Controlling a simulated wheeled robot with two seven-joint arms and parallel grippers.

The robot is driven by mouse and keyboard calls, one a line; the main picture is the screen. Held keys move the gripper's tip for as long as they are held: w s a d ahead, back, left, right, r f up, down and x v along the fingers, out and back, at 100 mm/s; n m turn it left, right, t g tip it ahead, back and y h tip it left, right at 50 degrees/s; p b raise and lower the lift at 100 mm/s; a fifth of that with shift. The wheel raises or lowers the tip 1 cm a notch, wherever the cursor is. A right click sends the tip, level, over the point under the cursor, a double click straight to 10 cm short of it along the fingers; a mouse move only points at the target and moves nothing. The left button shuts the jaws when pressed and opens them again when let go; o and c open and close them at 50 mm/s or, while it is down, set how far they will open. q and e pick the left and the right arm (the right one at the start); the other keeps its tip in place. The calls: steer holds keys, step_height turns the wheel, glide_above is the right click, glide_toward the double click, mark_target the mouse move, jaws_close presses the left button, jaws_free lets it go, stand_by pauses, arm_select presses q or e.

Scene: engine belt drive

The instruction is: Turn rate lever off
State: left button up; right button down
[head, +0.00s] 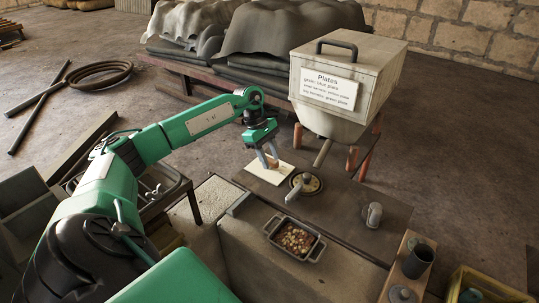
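A round dial-like base (312,183) with a short grey lever (294,192) sits on the dark table below the hopper. The lever's handle points down and to the left, toward the front of the table. I take this to be the rate lever; no label on it can be read. My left gripper (268,161) hangs above a pale sheet (263,179), up and to the left of the lever and apart from it. Its two fingers look separated, with nothing between them. My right gripper does not show.
A hopper box (369,75) with a "Plates" label stands behind the lever, a rod (322,154) below it. In front are a pan of mixed bits (295,239), a small metal cup (374,215) and a dark mug (418,260).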

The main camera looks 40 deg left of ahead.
arm_select(q)
steer(key=shift+c, duration=1.3)
jaws_close()
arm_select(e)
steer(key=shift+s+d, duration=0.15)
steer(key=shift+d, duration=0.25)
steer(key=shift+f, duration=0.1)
